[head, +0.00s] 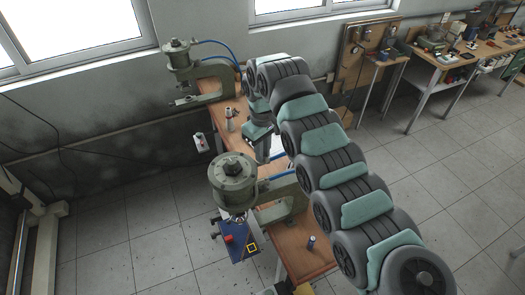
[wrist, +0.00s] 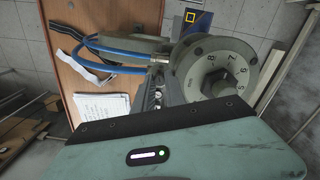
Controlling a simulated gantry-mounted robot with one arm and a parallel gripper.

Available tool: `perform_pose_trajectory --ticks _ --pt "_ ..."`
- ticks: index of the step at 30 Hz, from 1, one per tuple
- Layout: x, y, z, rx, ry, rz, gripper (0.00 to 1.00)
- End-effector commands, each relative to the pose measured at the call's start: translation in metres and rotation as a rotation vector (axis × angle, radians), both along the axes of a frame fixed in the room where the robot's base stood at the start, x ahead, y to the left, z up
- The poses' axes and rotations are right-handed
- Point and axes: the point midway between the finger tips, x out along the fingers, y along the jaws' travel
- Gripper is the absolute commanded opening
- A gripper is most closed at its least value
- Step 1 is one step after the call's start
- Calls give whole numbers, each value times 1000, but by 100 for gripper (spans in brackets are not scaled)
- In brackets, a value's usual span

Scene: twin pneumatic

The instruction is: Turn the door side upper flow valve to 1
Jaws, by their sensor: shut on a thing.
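Two grey-green presses stand on a wooden bench, a near press (head: 232,180) and a far press (head: 180,60). In the wrist view, a round press head (wrist: 215,70) carries a numbered dial, with 8, 7, 6 and 5 readable. Blue hoses (wrist: 112,52) run to fittings beside this head. My gripper (head: 262,146) is low at the bench between the presses, shut on a flow valve. Its fingertips, the gripped knob and any valve markings are mostly hidden.
White papers (wrist: 103,106) and grey straps lie on the bench (wrist: 60,80). A small dark cylinder (head: 311,242) stands at the bench's near end. Open tiled floor lies left.

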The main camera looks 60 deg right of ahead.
Motion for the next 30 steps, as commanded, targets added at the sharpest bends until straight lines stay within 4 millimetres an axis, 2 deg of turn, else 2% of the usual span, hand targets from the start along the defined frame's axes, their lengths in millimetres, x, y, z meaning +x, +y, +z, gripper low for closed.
perform_pose_trajectory --ticks 17,23,30 --pt "1 0 -2 -3 -1 20 0" --pt "2 0 -5 -4 -4 102 0" --pt "2 -1 -6 -6 -1 291 0"
